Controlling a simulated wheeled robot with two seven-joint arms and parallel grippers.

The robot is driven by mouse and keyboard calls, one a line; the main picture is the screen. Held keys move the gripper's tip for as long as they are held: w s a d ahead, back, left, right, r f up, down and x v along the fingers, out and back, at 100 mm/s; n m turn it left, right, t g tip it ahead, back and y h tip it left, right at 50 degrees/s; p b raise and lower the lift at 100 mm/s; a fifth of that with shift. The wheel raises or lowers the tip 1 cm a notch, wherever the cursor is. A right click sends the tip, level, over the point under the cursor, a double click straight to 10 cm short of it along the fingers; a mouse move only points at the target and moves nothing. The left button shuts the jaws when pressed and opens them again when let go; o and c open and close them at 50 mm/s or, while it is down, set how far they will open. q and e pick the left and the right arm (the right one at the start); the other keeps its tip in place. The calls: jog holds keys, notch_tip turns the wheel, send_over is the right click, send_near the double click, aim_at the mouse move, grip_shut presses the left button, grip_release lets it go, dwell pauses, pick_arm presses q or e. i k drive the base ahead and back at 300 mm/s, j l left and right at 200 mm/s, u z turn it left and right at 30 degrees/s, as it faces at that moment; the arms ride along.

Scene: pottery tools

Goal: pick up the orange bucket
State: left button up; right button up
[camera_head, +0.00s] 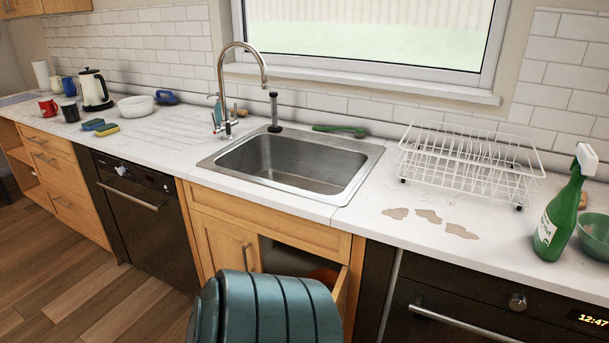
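No whole bucket shows. A small orange-brown patch (325,275) shows inside the dark, open cabinet under the sink. I cannot tell whether it is the orange bucket. The cabinet's right door (341,301) stands open toward me, and its left door (226,246) looks closed. A ribbed teal form at the bottom of the view covers the lower part of the opening. I cannot tell what it is. Neither of my grippers can be made out.
Above the cabinet is a steel sink (290,165) with a tall tap (238,70). A white dish rack (465,165), a green spray bottle (560,215) and a green bowl (595,238) stand on the right counter. Bare wooden floor (110,290) lies at the left.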

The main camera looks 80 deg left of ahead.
aim_at(329, 277)
jog(key=k+j, duration=1.3)
jog(key=j, duration=0.25)
jog(key=k+j, duration=0.6)
jog(key=j, duration=0.15)
